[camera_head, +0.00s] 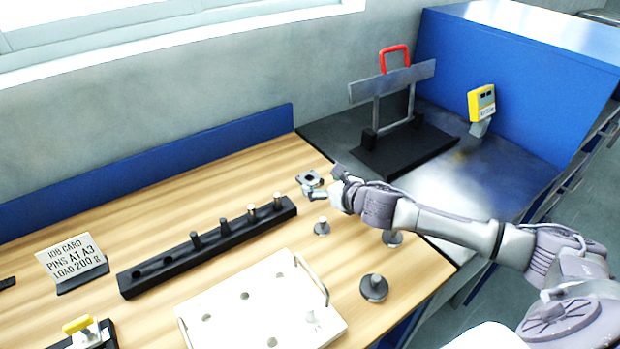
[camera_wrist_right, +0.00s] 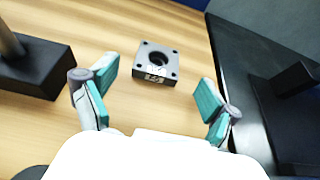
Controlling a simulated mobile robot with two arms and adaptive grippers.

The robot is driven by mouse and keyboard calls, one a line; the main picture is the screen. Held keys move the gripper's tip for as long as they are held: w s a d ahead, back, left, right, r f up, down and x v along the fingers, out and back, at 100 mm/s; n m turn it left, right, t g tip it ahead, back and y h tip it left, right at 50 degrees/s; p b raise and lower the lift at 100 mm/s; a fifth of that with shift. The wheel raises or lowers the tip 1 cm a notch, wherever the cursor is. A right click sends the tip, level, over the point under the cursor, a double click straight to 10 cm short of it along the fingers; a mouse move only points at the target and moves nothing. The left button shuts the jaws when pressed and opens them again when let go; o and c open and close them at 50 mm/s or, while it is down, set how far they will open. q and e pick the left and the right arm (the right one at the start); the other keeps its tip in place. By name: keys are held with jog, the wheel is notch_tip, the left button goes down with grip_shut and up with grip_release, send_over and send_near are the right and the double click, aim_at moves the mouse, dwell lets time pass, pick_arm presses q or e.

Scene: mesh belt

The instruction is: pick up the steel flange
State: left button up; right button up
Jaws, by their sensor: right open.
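The steel flange (camera_head: 309,179) is a small grey square block with a round centre hole and corner holes. It lies on the wooden bench top near the dark metal surface. In the right wrist view the flange (camera_wrist_right: 156,63) sits ahead of and between my fingers, apart from both. My right gripper (camera_head: 318,190) is open and empty, just beside the flange in the head view; its teal-padded fingers (camera_wrist_right: 152,92) show wide apart in the wrist view. My left gripper is not in view.
A black pin rack (camera_head: 215,250) with several pins stands left of the flange. Metal knobbed pieces (camera_head: 321,226) and (camera_head: 373,288) stand nearer the front, with a white plate (camera_head: 262,310).

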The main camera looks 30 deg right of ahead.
aim_at(307, 176)
jog(key=x, duration=0.3)
jog(key=shift+w+a+f, duration=0.1)
jog(key=shift+w+a, duration=0.15)
jog(key=shift+w, duration=0.15)
jog(key=shift+s, duration=0.1)
jog(key=shift+c, duration=1.3)
jog(key=c, duration=1.1)
jog(key=shift+c, duration=0.8)
jog(key=shift+d+r, duration=0.1)
jog(key=shift+r, duration=0.1)
